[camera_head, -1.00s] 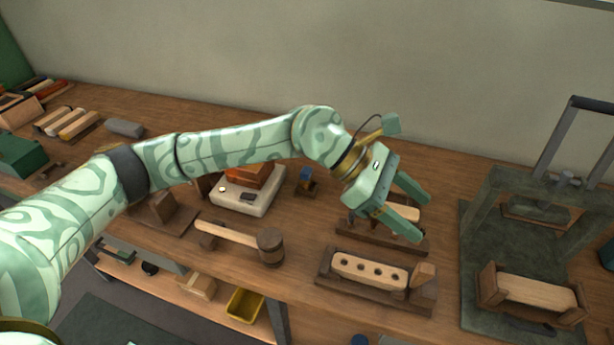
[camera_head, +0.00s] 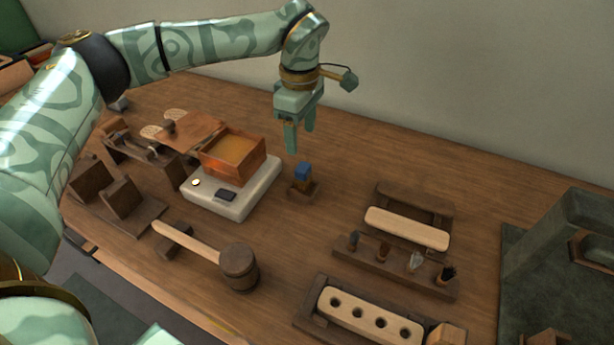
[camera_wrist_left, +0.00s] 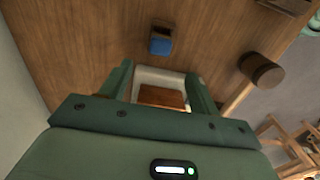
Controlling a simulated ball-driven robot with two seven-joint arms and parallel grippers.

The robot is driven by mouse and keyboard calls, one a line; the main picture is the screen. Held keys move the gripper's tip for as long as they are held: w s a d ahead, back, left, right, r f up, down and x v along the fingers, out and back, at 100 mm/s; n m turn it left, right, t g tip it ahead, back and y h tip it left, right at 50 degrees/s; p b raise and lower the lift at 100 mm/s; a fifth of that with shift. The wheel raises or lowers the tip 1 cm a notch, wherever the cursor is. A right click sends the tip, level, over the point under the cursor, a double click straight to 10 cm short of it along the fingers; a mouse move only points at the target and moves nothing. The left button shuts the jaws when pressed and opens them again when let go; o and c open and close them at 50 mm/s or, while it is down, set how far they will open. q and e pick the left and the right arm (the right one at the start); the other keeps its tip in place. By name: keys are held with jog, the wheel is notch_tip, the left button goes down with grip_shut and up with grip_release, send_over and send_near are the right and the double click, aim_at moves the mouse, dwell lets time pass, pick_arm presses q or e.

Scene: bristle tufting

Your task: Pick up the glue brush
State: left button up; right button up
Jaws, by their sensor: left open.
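The likely glue brush (camera_head: 302,172) is a small upright thing with a blue top, standing in a small dark wooden holder (camera_head: 301,191) to the right of the white base. Its blue top (camera_wrist_left: 160,46) also shows in the left wrist view, beyond the fingertips; its lower part is hidden in the holder. My left gripper (camera_head: 300,140) is open and empty, pointing down above and a little behind the blue top, apart from it. Its two fingers (camera_wrist_left: 158,72) are spread in the left wrist view. My right gripper is not in view.
A white base (camera_head: 229,204) carries an orange-brown open box (camera_head: 235,158). A wooden mallet (camera_head: 238,266) lies in front. A rack with several small tools (camera_head: 395,262) and a drilled wooden block (camera_head: 368,316) stand to the right. The table behind and right of the holder is clear.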

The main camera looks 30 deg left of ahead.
aim_at(305, 167)
pick_arm(q)
jog(key=f+b, duration=0.1)
jog(key=f, duration=0.5)
jog(key=shift+w+f+b, duration=0.2)
jog(key=shift+f+b, duration=0.05)
jog(key=shift+b, duration=0.15)
jog(key=shift+f, duration=0.4)
jog(key=f+b, duration=0.2)
jog(key=f, duration=0.1)
jog(key=d+f+b, duration=0.1)
jog(key=f, duration=0.1)
jog(key=shift+s+f, duration=0.1)
jog(key=shift+f, duration=0.1)
jog(key=shift+r, duration=0.2)
jog(key=c, duration=1.1)
jog(key=shift+r, duration=0.1)
jog(key=shift+c, duration=0.2)
